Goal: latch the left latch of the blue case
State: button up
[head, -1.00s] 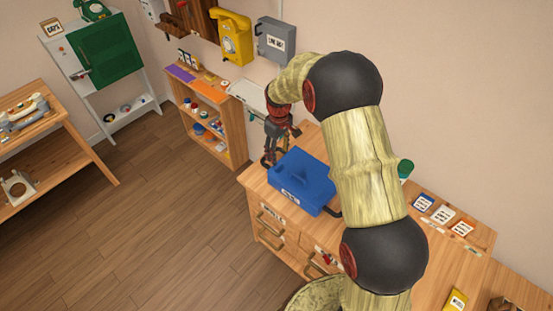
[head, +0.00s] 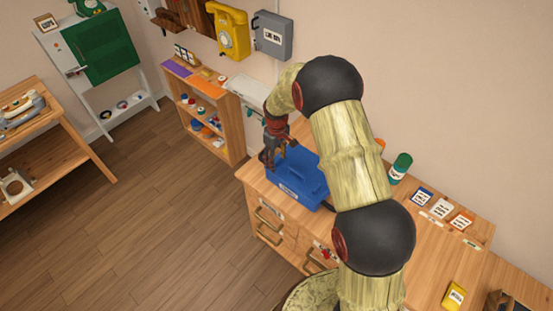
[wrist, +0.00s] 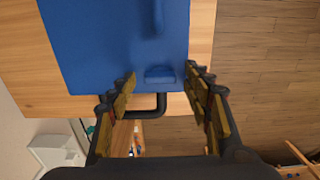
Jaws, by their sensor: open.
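The blue case (head: 303,184) stands shut on the wooden cabinet, with a raised grip on its lid. In the wrist view the case (wrist: 100,40) fills the upper left. A small blue catch (wrist: 160,74) sits near its edge, and a black loop (wrist: 151,110) sticks out past that edge. My gripper (head: 271,160) is over the case's left end. In the wrist view my gripper (wrist: 162,77) is open, its fingers on either side of the catch. I cannot tell whether they touch the case. The arm partly hides the case's right end.
The wooden cabinet top (head: 420,250) holds a green bottle (head: 400,168), several cards and a yellow packet (head: 454,295). A shelf unit (head: 232,130) stands beyond the cabinet's left end. Open wooden floor (head: 150,220) lies to the left.

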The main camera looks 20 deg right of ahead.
jog(key=shift+c, duration=1.2)
jog(key=c, duration=0.9)
jog(key=shift+m, duration=0.4)
jog(key=m, duration=0.8)
jog(key=shift+m, duration=0.3)
jog(key=m, duration=0.8)
jog(key=shift+m, duration=0.4)
